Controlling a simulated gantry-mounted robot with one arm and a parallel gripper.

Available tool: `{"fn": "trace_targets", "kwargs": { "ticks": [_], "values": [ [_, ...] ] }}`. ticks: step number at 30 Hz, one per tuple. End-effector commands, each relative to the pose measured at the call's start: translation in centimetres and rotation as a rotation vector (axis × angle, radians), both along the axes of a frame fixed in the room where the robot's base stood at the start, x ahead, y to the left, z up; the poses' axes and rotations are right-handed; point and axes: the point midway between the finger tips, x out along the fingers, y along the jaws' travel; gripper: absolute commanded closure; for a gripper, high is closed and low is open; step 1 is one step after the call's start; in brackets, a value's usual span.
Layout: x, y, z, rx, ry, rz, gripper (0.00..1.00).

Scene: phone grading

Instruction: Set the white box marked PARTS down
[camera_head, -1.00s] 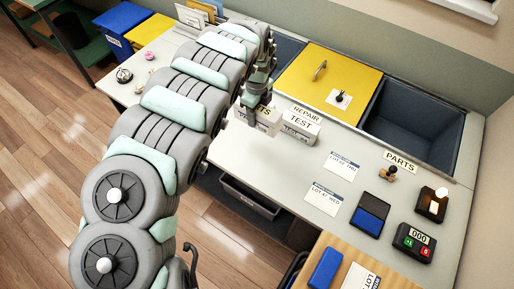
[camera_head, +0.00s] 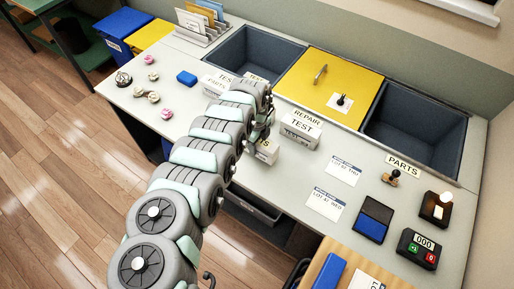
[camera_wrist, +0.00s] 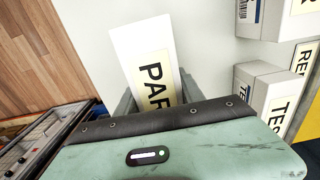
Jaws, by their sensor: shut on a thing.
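The white box marked PARTS shows in the wrist view (camera_wrist: 139,52), tilted in the picture, with its label partly hidden by my gripper. My gripper (camera_wrist: 160,95) is shut on it, a finger at either side. In the head view the box (camera_head: 267,151) shows beyond my arm, over the front part of the worktop, partly covered by the arm. My gripper (camera_head: 262,136) is mostly hidden there by my own arm. Whether the box touches the worktop, I cannot tell.
A white TEST box (camera_head: 300,130) stands close to the right, by a REPAIR label (camera_head: 308,117). White boxes (camera_head: 215,84) stand behind my arm. Lot cards (camera_head: 343,170) lie further right. The worktop's front edge is near, with an open drawer (camera_head: 252,208) below.

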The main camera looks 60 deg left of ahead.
Motion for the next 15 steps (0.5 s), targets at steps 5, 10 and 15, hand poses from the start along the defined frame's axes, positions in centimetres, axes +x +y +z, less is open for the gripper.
{"fn": "trace_targets", "kwargs": {
  "ticks": [5,10,15],
  "values": [
    [0.1,0.0,-2.3,0.001,-0.002,0.001,1.00],
    [0.0,0.0,-2.2,0.003,-0.001,0.000,1.00],
    [0.1,0.0,-2.4,0.002,0.000,0.000,1.00]
  ]
}}
